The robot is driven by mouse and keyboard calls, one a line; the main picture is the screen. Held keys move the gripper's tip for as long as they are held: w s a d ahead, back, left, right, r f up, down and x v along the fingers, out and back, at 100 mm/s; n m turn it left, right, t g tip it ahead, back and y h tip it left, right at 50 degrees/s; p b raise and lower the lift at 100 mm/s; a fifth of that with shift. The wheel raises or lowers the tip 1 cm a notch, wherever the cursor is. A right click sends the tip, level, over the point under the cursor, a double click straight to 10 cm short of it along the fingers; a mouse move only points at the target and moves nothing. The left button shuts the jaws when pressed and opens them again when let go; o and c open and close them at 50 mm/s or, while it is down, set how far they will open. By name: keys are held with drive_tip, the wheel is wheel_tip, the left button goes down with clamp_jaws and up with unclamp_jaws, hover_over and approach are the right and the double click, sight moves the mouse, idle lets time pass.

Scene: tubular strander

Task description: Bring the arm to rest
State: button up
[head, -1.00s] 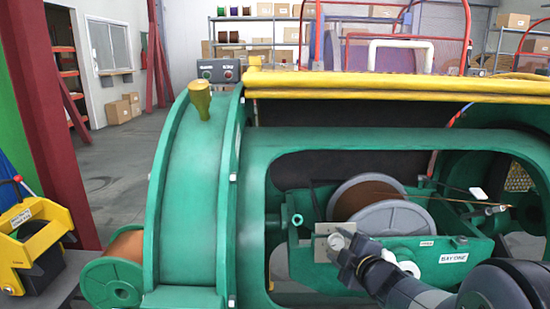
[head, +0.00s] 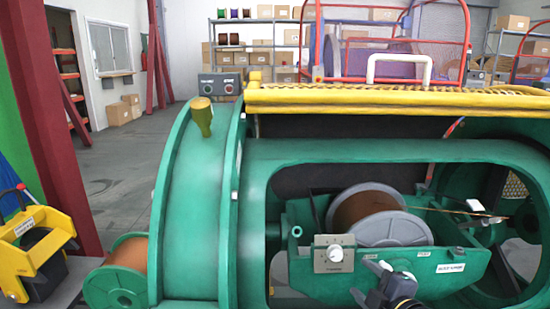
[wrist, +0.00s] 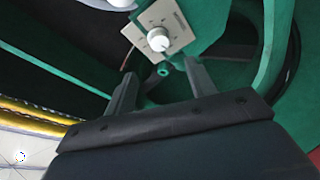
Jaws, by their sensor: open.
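My gripper (head: 372,282) is at the lower right of the head view, in front of the green cradle (head: 350,290). It is open and empty. In the wrist view my gripper (wrist: 160,88) shows two dark fingers apart, with nothing between them. A dial plate with a white knob (head: 334,252) is fixed on the cradle, up and left of my gripper. The knob also shows in the wrist view (wrist: 158,40), beyond the fingertips and apart from them.
A grey-flanged bobbin of copper wire (head: 392,238) sits in the cradle, inside the green tube's opening (head: 250,200). A yellow guard rail (head: 400,98) runs along the top. A copper spool (head: 122,280) and a yellow device (head: 40,240) stand at the left.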

sight(337, 256)
drive_tip(key=b+x, duration=0.4)
drive_tip(key=x, duration=0.7)
drive_tip(key=shift+f, duration=0.2)
drive_tip(key=m, duration=0.2)
drive_tip(key=shift+s+m+t+b, duration=0.15)
drive_tip(key=shift+m+t+b, duration=0.15)
drive_tip(key=shift+b, duration=0.1)
drive_tip(key=m+t+h, duration=0.1)
drive_tip(key=m, duration=0.4)
drive_tip(key=shift+b, duration=0.3)
drive_tip(key=m+t, duration=0.1)
drive_tip(key=m, duration=0.2)
drive_tip(key=shift+a+r+m+h+p, duration=0.1)
drive_tip(key=shift+m+h+p, duration=0.2)
drive_tip(key=shift+h+p, duration=0.1)
drive_tip(key=m+p, duration=0.1)
drive_tip(key=m, duration=0.1)
drive_tip(key=m+h+p, duration=0.1)
drive_tip(key=m, duration=0.1)
drive_tip(key=shift+t+h, duration=0.3)
drive_tip(key=shift+s+m, duration=0.35)
drive_tip(key=shift+m, duration=0.25)
drive_tip(key=s, duration=0.7)
drive_tip(key=shift+f, duration=0.2)
